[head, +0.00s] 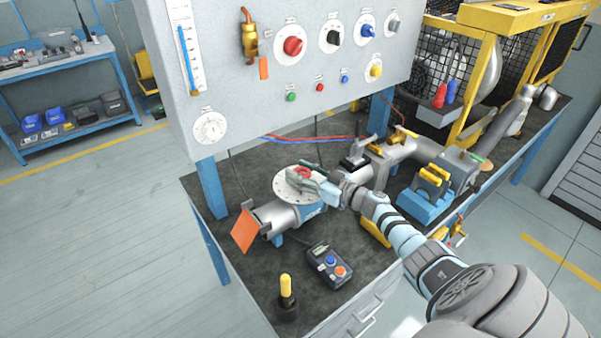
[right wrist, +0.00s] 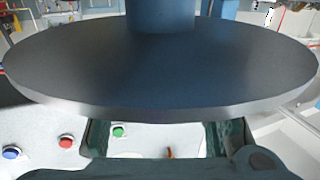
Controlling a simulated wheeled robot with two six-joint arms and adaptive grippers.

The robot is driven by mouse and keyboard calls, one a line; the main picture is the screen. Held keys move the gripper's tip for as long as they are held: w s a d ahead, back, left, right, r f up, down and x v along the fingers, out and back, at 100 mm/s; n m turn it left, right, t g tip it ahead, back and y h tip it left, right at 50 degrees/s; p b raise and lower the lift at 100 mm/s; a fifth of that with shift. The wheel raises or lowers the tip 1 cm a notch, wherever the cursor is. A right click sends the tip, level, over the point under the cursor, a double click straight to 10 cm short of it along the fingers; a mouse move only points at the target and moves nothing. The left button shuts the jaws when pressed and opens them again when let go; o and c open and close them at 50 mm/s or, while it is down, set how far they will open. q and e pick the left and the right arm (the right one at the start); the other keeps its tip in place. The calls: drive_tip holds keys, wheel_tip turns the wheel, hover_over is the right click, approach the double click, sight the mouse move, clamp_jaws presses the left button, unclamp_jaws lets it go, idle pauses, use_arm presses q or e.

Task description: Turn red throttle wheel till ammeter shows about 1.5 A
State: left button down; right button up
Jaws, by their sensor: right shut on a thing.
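The red throttle wheel (head: 304,172) sits on a round white dial plate (head: 285,186) on top of the grey pipe. My right gripper (head: 303,181) is over the plate, its fingers shut at the wheel and covering part of it. In the right wrist view a large dark disc (right wrist: 160,65) fills the picture in front of the fingers (right wrist: 157,138); the wheel does not show there. A round white gauge (head: 210,127) hangs at the panel's lower left; its reading is too small to tell, and I cannot tell whether it is the ammeter. My left gripper is not in view.
The panel (head: 250,85) above the bench carries a red knob (head: 293,46) and several other knobs and buttons. An orange flag (head: 244,231) stands at the pipe's mouth. A black handheld box (head: 329,266) and a yellow-topped black tool (head: 286,298) occupy the front of the bench.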

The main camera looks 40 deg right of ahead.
drive_tip(key=shift+f, duration=0.1)
drive_tip(key=o, duration=1.1)
drive_tip(key=shift+s, duration=0.1)
drive_tip(key=shift+c, duration=0.2)
drive_tip(key=shift+o, duration=0.6)
drive_tip(key=v, duration=1.2)
drive_tip(key=shift+s+d, duration=0.1)
